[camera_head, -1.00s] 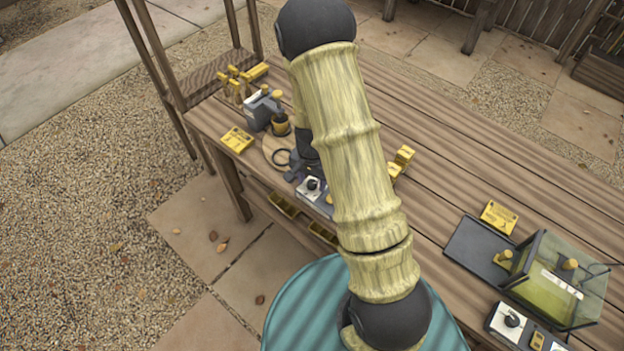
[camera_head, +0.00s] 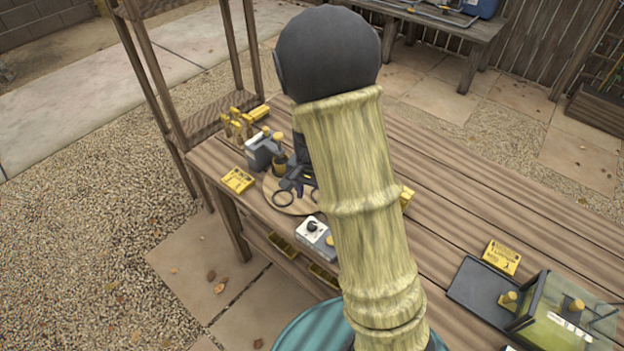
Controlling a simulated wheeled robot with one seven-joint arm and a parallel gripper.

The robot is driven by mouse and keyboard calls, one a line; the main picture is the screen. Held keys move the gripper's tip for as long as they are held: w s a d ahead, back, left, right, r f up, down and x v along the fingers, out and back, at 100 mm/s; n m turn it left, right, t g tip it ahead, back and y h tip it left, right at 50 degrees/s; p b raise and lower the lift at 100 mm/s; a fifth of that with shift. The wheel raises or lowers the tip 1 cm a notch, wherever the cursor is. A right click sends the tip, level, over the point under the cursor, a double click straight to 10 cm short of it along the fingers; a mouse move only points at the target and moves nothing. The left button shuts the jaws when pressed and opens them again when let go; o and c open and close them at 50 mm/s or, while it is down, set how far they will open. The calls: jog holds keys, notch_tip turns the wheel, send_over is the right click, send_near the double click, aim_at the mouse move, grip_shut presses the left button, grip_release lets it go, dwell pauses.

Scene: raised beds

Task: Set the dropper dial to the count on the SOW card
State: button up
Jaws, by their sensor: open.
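A small box with a white top and a black knob (camera_head: 313,227) sits at the front edge of the wooden bench, partly beside my arm. I cannot read its marks. My gripper (camera_head: 297,187) is open, above the round wooden board (camera_head: 290,207) and behind the dial box, apart from the knob. My forearm hides the bench right of the dial. Yellow cards stand at the left front (camera_head: 238,180) and at the right (camera_head: 501,257). Their print is too small to read, so I cannot tell which is the SOW card.
Dark rings (camera_head: 283,198) lie on the board. A grey device (camera_head: 262,152) and yellow-topped pegs (camera_head: 236,122) stand behind. A dark tray (camera_head: 478,287) and a clear case (camera_head: 560,315) are at the right.

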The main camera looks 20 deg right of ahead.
notch_tip(320, 180, up, 5)
jog(key=shift+f, duration=0.1)
jog(key=shift+s, duration=0.1)
dwell(0.5)
jog(key=s+r+n+t, duration=0.2)
jog(key=s+n, duration=0.6)
jog(key=s, duration=0.3)
jog(key=shift+s+a+r+t, duration=0.2)
jog(key=shift+r+t, duration=0.1)
jog(key=shift+r, duration=0.05)
